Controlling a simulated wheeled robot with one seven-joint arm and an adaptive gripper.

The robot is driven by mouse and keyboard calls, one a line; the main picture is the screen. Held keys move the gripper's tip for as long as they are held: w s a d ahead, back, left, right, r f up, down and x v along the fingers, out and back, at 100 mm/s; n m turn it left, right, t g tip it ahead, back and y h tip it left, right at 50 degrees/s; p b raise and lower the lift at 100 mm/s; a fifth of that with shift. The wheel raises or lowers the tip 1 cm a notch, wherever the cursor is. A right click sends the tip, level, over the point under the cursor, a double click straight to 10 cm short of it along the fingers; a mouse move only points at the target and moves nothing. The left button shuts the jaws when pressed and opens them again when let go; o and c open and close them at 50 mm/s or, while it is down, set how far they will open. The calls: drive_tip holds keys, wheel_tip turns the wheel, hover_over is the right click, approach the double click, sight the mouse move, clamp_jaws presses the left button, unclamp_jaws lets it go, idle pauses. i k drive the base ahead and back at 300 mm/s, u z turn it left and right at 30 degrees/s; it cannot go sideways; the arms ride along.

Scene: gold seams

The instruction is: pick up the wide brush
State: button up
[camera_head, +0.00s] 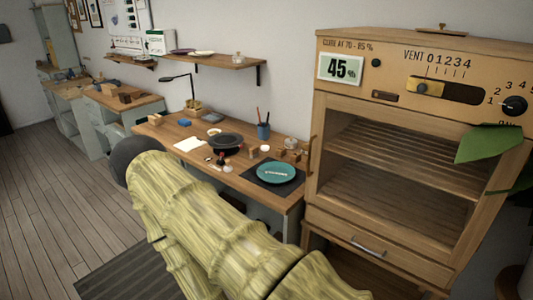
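I cannot make out a wide brush for certain. A blue cup (263,131) stands at the back of the wooden workbench (172,133) with a couple of thin upright handles in it, perhaps brushes. Small items (222,159), dark, red and pale, lie in front of a dark round dish (226,142); they are too small to name. My arm, in a yellow-green sleeve, crosses the foreground and hides the front of the bench. My gripper does not show.
A teal plate (276,173) rests on a dark mat (260,183) at the bench's right end. A wooden cabinet (312,212) with a slatted interior stands close on the right. Green leaves (489,144) hang before it. Open wooden floor (45,195) lies at left.

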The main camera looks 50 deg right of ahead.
sight(254, 151)
drive_tip(key=z, duration=1.15)
